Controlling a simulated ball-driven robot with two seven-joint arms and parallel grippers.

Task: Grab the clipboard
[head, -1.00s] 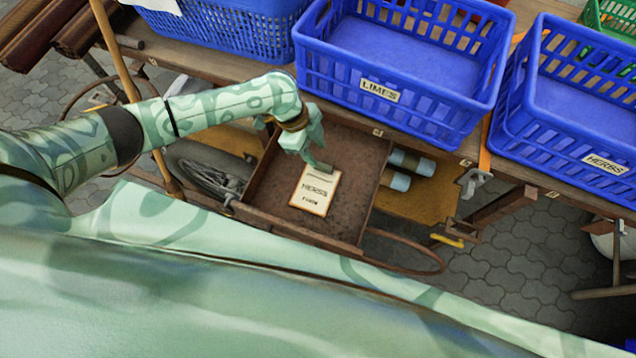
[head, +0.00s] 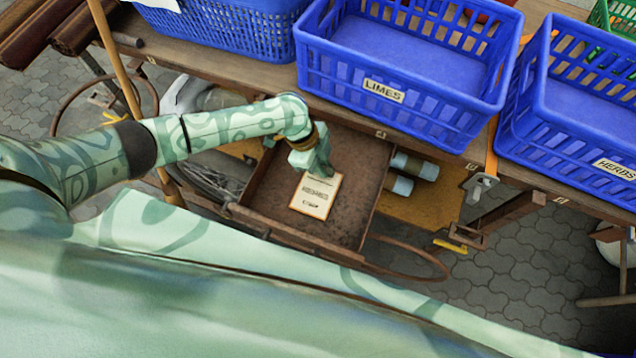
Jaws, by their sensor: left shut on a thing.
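The clipboard (head: 315,197) is a small cream board with dark printed lettering, in the open brown drawer (head: 345,226) below the table edge. My left gripper (head: 323,171) comes down over the drawer from the upper left and is shut on the clipboard's top edge. The fingers hide part of that edge. I cannot tell whether the clipboard is lifted off the drawer floor. My right gripper is not in view.
Blue crates stand on the wooden table (head: 240,68), one labelled LIMES (head: 400,112) and one labelled HERBS (head: 575,150). Bottle-like cylinders (head: 412,173) lie right of the drawer. A wooden pole (head: 120,60) stands at the left.

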